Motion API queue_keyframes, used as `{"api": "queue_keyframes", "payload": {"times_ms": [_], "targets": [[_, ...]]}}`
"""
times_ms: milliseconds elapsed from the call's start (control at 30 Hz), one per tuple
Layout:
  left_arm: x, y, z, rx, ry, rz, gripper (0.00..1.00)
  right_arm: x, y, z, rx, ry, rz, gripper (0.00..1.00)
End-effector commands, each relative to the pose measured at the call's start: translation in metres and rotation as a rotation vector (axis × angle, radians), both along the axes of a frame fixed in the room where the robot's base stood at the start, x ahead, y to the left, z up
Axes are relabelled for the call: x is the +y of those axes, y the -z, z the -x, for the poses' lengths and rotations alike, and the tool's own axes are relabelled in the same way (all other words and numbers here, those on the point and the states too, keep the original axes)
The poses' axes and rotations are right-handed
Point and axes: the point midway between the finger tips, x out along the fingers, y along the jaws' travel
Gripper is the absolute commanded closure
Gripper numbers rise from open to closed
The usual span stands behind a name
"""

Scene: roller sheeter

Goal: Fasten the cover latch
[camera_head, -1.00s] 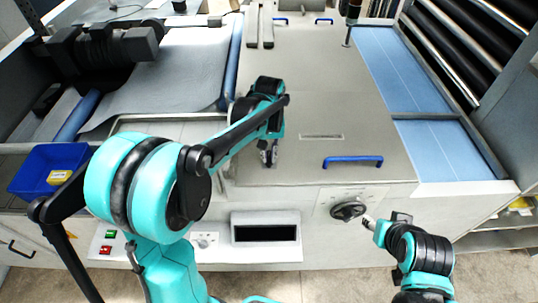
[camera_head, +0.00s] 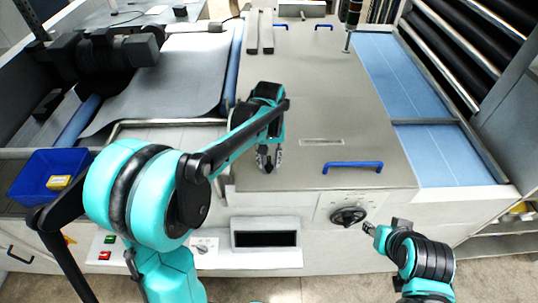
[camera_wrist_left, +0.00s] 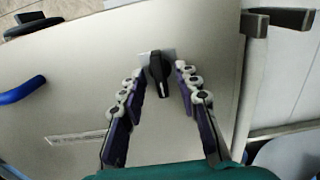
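The cover latch is a small black knob (camera_wrist_left: 160,72) on a small light plate, on the grey metal cover (camera_head: 300,90) near its front-left corner. My left gripper (camera_head: 268,160) is over this corner, pointing down. In the left wrist view its two fingers (camera_wrist_left: 160,80) are spread, one on each side of the knob, with a gap visible on both sides. In the head view the gripper hides the knob. My right gripper (camera_head: 369,229) is beside the black dial on the front panel; its finger opening is too small to judge.
A blue handle (camera_head: 352,167) stands on the cover right of my left gripper. The black dial (camera_head: 348,216) sits on the front panel below. A blue bin (camera_head: 45,175) with a yellow item is at the left. The cover around the knob is mostly clear.

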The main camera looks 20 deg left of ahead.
Motion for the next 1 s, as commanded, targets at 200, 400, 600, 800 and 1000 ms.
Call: {"api": "queue_keyframes", "payload": {"times_ms": [200, 400, 600, 800, 1000], "targets": [[0.000, -0.031, 0.000, 0.000, 0.000, 0.000, 0.68, 0.000, 0.000, 0.000, 0.000, 0.000, 0.000, 0.57], [0.000, -0.076, 0.000, 0.000, 0.000, 0.000, 0.68, 0.000, 0.000, 0.000, 0.000, 0.000, 0.000, 0.57], [0.000, -0.108, 0.000, 0.000, 0.000, 0.000, 0.68, 0.000, 0.000, 0.000, 0.000, 0.000, 0.000, 0.57], [0.000, -0.118, 0.000, 0.000, 0.000, 0.000, 0.68, 0.000, 0.000, 0.000, 0.000, 0.000, 0.000, 0.57], [0.000, -0.119, 0.000, 0.000, 0.000, 0.000, 0.68, 0.000, 0.000, 0.000, 0.000, 0.000, 0.000, 0.57]]}}
